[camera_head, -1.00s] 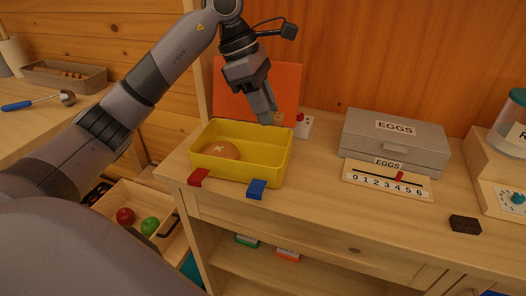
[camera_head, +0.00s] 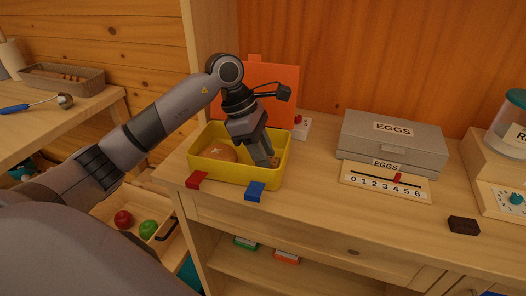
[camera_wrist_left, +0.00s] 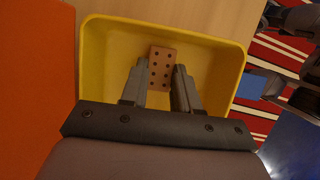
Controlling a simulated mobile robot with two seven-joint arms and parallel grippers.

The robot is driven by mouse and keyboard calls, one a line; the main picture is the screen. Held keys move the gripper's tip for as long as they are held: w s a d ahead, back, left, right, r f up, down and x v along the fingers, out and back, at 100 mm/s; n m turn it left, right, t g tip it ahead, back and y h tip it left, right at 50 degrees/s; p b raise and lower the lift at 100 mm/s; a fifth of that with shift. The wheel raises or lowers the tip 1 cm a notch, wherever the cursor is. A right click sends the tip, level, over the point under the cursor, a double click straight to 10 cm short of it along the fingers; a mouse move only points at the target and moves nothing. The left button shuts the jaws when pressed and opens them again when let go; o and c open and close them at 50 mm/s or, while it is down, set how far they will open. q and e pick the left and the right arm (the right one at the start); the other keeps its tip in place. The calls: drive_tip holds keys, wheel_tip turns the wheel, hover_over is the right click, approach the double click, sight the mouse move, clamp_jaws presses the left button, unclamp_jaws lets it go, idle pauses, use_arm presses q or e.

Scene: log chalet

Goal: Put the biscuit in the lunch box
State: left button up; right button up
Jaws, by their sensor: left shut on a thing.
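The yellow lunch box (camera_head: 208,172) stands open on the wooden counter, with a red and a blue tab at its front edge. A round brown bun (camera_head: 216,152) with a pale cross lies in its left part. My left gripper (camera_head: 268,160) points down inside the right part of the box. In the left wrist view, its fingers (camera_wrist_left: 160,85) are shut on the biscuit (camera_wrist_left: 161,65), a brown rectangle with dark holes. The biscuit is over the yellow floor; I cannot tell whether it touches it. My right gripper does not show.
An orange panel (camera_head: 270,85) stands upright behind the box. A grey egg case (camera_head: 393,140) and a number slider board (camera_head: 385,182) are to the right, with a dark block (camera_head: 464,225) further right. The counter's middle is clear.

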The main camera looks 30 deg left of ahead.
use_arm(q)
drive_tip(key=shift+f, duration=0.1)
drive_tip(key=o, duration=1)
drive_tip(key=v, duration=1.2)
